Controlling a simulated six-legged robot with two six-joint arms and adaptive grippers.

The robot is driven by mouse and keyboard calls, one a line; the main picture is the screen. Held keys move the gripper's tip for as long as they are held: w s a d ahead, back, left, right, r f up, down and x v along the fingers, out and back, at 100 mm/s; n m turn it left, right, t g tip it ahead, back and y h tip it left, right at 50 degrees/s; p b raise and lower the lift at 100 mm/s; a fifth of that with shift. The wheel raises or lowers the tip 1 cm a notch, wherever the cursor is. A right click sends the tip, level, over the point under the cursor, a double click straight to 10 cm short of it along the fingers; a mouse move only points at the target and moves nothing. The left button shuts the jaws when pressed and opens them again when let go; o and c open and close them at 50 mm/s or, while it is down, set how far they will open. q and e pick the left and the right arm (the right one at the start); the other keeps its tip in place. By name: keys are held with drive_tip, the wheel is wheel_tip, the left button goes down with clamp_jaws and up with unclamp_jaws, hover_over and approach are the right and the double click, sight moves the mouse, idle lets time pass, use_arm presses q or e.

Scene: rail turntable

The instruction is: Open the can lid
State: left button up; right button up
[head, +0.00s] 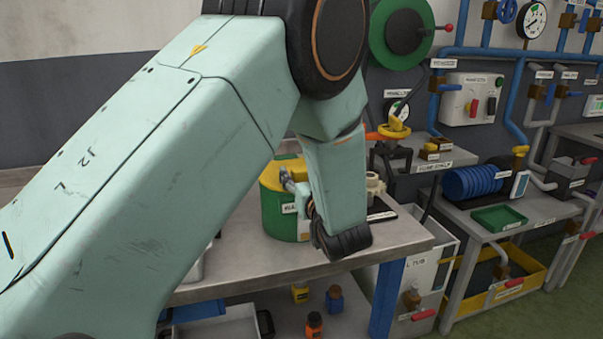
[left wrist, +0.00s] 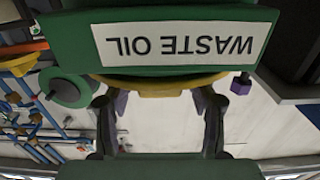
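The green can (head: 272,212) with a yellow lid (head: 283,172) stands on the workbench, partly hidden behind my left arm. In the left wrist view the can (left wrist: 75,45) appears upside down with a "WASTE OIL" label, and the yellow lid's edge (left wrist: 160,87) shows below it. My left gripper (head: 297,188) is at the can's right side near the lid in the head view. In the left wrist view its fingers (left wrist: 160,102) are spread wide with a clear gap, the lid's edge beyond them. I cannot tell whether they touch it. My right gripper is not in view.
The grey workbench (head: 255,267) has a clear front edge. Several small bottles stand on its lower shelf (head: 285,310). A second bench on the right holds a green tray (head: 498,218) and blue coil (head: 472,182). Pipes and a gauge (head: 531,20) line the back wall.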

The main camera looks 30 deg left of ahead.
use_arm(q)
clamp_jaws()
idle(0.3)
idle(0.3)
